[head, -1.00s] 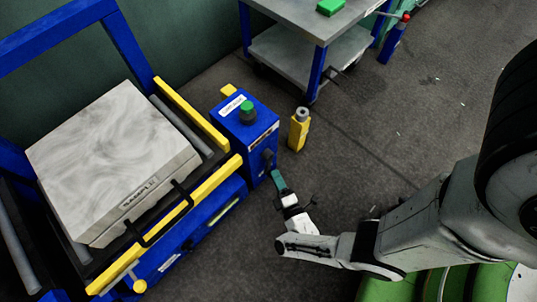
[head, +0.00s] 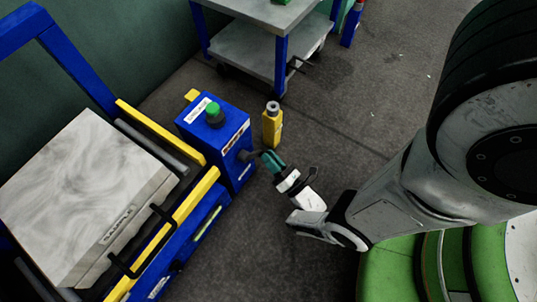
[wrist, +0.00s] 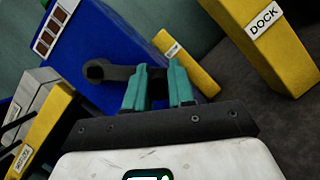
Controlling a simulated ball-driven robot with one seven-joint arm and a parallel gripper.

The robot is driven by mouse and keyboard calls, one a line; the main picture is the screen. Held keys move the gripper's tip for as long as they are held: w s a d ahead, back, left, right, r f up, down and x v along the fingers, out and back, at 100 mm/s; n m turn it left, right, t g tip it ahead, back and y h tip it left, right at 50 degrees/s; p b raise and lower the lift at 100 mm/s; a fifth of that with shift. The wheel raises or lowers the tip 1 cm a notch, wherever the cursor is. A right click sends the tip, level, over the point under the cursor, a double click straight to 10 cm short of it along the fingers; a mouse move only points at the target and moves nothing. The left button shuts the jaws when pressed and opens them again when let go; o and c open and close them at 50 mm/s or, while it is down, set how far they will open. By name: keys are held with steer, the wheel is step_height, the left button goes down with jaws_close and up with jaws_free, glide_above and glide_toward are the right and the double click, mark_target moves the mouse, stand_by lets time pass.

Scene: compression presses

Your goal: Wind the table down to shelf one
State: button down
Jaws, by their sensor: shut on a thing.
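A blue control box (head: 213,128) with a green knob stands at the right side of the press. A dark crank (head: 246,156) sticks out of its side. My gripper (head: 268,158) has teal fingers and is shut on the crank's handle. The wrist view shows the crank arm (wrist: 112,76) running from its hub to my fingers (wrist: 159,86); the handle itself is mostly hidden. A pale block labelled SAMPLE (head: 90,185) lies in the press between yellow rails. Its support beneath is largely hidden, and I cannot read the shelf level.
A yellow post (head: 272,124) stands on the floor just behind my gripper; a yellow post marked DOCK (wrist: 268,40) shows in the wrist view. A grey wheeled table (head: 255,22) with blue legs stands at the back.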

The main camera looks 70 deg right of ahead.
steer(key=shift+s+d+r+n, duration=0.15)
steer(key=shift+d+r+n, duration=0.2)
steer(key=shift+d+n, duration=0.4)
steer(key=c, duration=1)
jaws_free()
steer(key=shift+r+y, duration=0.1)
steer(key=shift+y, duration=0.2)
steer(key=shift+o, duration=0.2)
steer(key=shift+a, duration=0.1)
